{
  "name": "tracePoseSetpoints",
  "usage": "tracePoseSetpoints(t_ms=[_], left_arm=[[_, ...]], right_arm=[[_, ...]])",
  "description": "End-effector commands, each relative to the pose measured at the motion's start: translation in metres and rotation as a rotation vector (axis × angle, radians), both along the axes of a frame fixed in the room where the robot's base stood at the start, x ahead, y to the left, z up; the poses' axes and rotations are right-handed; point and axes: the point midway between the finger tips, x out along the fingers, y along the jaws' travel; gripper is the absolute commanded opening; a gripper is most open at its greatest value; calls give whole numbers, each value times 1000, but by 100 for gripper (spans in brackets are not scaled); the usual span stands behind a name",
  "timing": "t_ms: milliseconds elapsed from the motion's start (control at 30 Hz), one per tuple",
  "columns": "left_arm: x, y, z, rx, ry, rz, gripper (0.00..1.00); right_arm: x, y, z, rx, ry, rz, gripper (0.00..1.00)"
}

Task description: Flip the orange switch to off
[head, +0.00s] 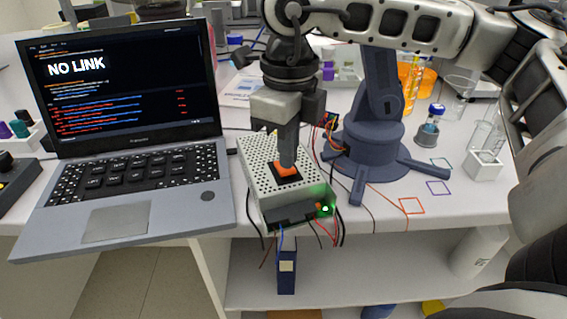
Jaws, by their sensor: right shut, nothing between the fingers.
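The orange switch (286,169) sits in a black square surround on top of a perforated grey metal box (259,185) near the front edge of the bench. A green light (325,209) glows at the front right of the box. My right gripper (288,163) points down with its fingers shut and empty. Its fingertips are right at the switch, seemingly touching it, and hide its far part. I cannot tell which way the switch is tilted. My left gripper is not in view.
An open laptop (130,130) reading "NO LINK" stands left of the box. A dark blue stand (367,147) is close behind on the right. Wires hang from the box front. Glassware, including a beaker (484,150), stands at the right.

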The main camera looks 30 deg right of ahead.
Motion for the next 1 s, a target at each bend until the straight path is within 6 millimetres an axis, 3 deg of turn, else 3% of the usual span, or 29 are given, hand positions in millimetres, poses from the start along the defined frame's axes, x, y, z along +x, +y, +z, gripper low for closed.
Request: tracePoseSetpoints(t_ms=[1000], left_arm=[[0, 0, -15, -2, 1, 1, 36]], right_arm=[[0, 0, -16, 0, 0, 0, 0]])
